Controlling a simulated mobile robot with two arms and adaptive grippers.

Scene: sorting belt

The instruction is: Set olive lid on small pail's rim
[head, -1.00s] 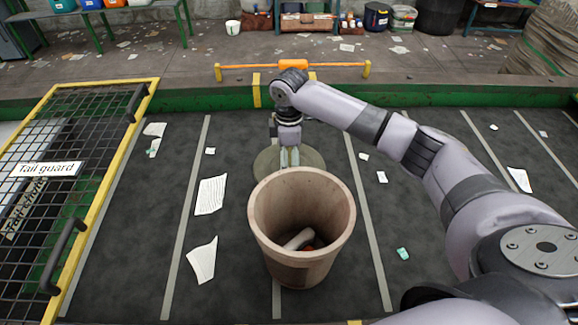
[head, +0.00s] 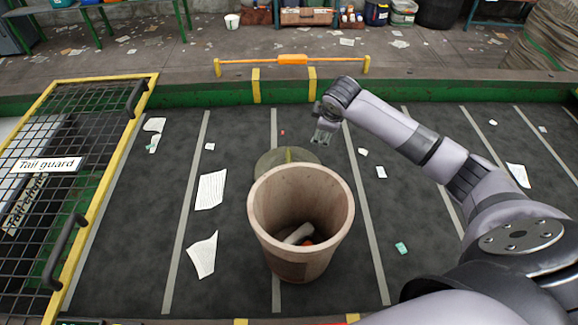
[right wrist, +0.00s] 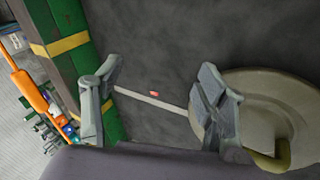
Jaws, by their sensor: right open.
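The olive lid (head: 268,159) lies on the dark belt just behind the pail, its near part hidden by the pail's rim. A ridge-like handle (head: 288,155) stands on it. The lid also shows at the right of the right wrist view (right wrist: 290,92), with the curved handle (right wrist: 272,160) near the bottom. The pail (head: 300,262) is brownish, upright and open-topped, with a few items inside. My right gripper (head: 322,140) is open and empty, above the belt to the right of the lid. Its spread fingers (right wrist: 158,88) show in the right wrist view. My left gripper is not in view.
Paper scraps (head: 211,190) lie left of the pail; a small green scrap (head: 401,248) lies right. The yellow-framed tail guard (head: 62,100) borders the left side. A green rail with an orange bar (head: 292,59) runs behind. The belt right of the pail is mostly clear.

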